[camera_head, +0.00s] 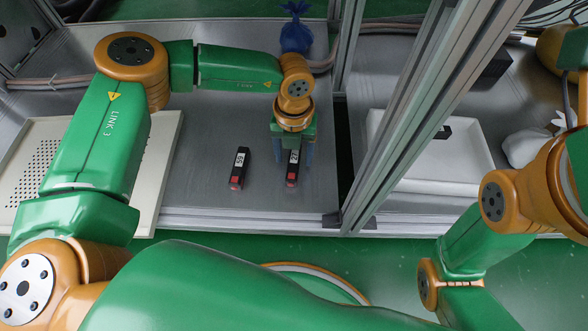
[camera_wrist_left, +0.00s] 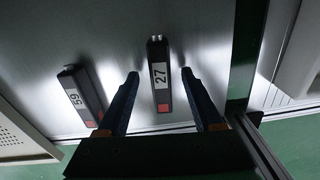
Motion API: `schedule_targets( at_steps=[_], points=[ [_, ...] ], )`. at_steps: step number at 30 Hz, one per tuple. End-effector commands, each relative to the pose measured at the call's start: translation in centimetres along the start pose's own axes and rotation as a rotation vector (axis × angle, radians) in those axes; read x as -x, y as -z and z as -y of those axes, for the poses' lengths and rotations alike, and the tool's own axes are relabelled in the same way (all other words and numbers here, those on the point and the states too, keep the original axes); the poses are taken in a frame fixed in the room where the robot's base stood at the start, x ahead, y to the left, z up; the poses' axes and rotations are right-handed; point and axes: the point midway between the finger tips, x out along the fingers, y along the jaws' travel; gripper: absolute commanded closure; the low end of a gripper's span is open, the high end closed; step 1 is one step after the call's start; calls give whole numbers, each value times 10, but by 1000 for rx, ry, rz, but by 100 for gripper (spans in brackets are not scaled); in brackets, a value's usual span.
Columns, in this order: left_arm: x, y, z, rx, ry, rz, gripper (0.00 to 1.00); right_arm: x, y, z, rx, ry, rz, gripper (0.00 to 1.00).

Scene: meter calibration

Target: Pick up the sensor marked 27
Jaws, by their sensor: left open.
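The sensor marked 27 (camera_wrist_left: 159,77) is a black bar with a white label and a red end. It lies on the grey metal table surface, and it also shows in the head view (camera_head: 292,170), partly hidden by my left gripper. My left gripper (camera_head: 293,165) points down over it, open. In the left wrist view its two blue fingers (camera_wrist_left: 160,78) stand on either side of the sensor, with gaps between. My right arm is at the right of the head view, but its gripper cannot be seen.
A similar sensor marked 59 (camera_wrist_left: 80,93) lies to the left and also shows in the head view (camera_head: 239,168). A perforated light panel (camera_head: 150,165) is at far left. Metal frame posts (camera_head: 400,110) and a white tray (camera_head: 455,165) stand to the right. A blue bundle (camera_head: 297,30) is behind.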

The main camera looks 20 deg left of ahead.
Motion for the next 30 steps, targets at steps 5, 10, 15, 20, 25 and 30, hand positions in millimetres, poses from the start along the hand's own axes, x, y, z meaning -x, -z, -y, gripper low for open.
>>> schedule_targets(
  at_steps=[5, 10, 15, 20, 25, 30],
  points=[
    [2, 0, 0, 0, 1, 0, 32, -2, 0, 0, 0, 0, 0, 50],
    [2, 0, 0, 0, 1, 0, 78, -2, -1, 0, 0, 0, 0, 50],
    [2, 0, 0, 0, 1, 0, 100, -2, 0, 0, 0, 0, 0, 50],
    [2, 0, 0, 0, 1, 0, 100, -2, 0, 0, 0, 0, -1, 50],
    [30, 0, 1, 0, 3, 1, 100, -17, -9, -5, -1, -3, 13, 50],
    [78, 0, 1, -1, 2, 1, 100, -25, -30, -14, -4, -19, 77, 50]
  ],
)
